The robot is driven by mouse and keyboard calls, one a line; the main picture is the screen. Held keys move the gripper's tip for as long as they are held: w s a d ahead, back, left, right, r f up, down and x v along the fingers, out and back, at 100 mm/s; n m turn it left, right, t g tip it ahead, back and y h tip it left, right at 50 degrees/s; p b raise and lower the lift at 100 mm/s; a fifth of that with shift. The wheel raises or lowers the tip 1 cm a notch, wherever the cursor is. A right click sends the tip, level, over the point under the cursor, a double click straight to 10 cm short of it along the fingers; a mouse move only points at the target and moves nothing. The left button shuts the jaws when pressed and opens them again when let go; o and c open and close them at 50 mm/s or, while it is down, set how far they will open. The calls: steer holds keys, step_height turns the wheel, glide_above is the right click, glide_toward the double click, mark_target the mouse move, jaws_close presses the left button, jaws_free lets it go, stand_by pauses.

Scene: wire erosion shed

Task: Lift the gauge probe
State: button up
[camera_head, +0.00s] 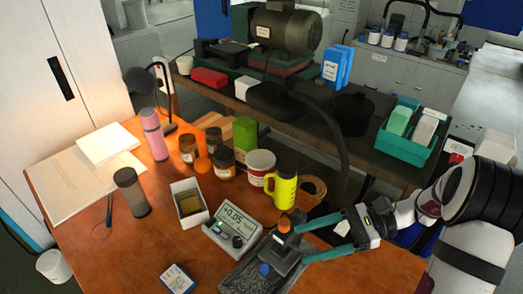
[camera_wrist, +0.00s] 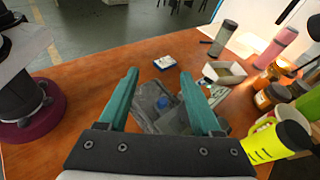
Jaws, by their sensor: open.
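The gauge unit (camera_head: 232,228) has a pale case and a display reading +0.05, and lies on the orange-brown table. Next to it is a dark grey tray (camera_head: 239,281) with a rough bed, a blue knob (camera_head: 265,270) and an upright dark block (camera_head: 284,250) with an orange top (camera_head: 284,225). This block may be the gauge probe; I cannot tell for certain. My gripper (camera_head: 300,244) has teal fingers, spread and empty, just right of the block. In the wrist view the tray (camera_wrist: 150,95) and blue knob (camera_wrist: 163,102) show between the fingers (camera_wrist: 159,74).
A yellow flask (camera_head: 284,188), a white-red tin (camera_head: 260,166) and brown jars (camera_head: 223,163) stand behind the gauge. A blue-white box (camera_head: 177,279) lies at the front.

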steer(key=w+d+f+m+t+y, duration=0.35)
steer(key=d+f+m+t, duration=0.2)
steer(key=d, duration=0.25)
steer(key=w+x, duration=0.1)
steer(key=x, duration=1.5)
steer(key=shift+f+t+h, duration=0.3)
steer(key=shift+t+h, duration=0.05)
steer(key=shift+d+n, duration=0.1)
steer(key=shift+n, duration=0.15)
jaws_close()
